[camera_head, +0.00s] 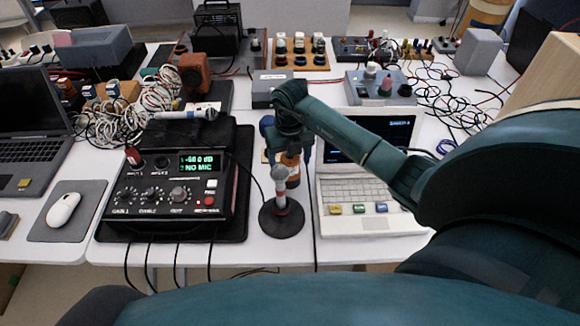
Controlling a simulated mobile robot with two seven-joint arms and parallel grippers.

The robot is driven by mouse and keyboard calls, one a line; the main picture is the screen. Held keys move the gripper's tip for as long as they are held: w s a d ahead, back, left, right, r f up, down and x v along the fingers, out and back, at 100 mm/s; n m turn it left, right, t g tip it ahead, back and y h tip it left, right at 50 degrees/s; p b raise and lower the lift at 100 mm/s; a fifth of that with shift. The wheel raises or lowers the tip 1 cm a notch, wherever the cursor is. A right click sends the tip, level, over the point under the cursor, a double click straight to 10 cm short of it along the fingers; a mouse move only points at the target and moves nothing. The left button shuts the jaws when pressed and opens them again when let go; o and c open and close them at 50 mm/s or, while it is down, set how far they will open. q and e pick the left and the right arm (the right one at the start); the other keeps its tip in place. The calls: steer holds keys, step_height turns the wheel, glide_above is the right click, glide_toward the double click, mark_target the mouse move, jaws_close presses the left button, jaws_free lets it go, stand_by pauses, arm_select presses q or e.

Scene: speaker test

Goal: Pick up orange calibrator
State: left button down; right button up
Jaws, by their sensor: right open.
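The orange calibrator (292,169) is a small orange cylinder with a dark band. It stands on the white table behind the microphone stand, partly hidden by my gripper above it. My right gripper (287,148) points down over it and is open. Its fingers show left and right of the calibrator's top. I cannot tell whether they touch it. My left gripper is not in view.
A microphone on a round black stand (281,218) is close in front. A black meter box (167,212) stands to the left and a white laptop (371,224) to the right. Tangled cables (150,108) lie at the back left. A grey box (272,88) stands behind.

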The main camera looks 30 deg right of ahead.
steer(key=shift+f, duration=0.35)
steer(key=shift+c, duration=0.2)
steer(key=shift+r, duration=0.1)
steer(key=c, duration=1.2)
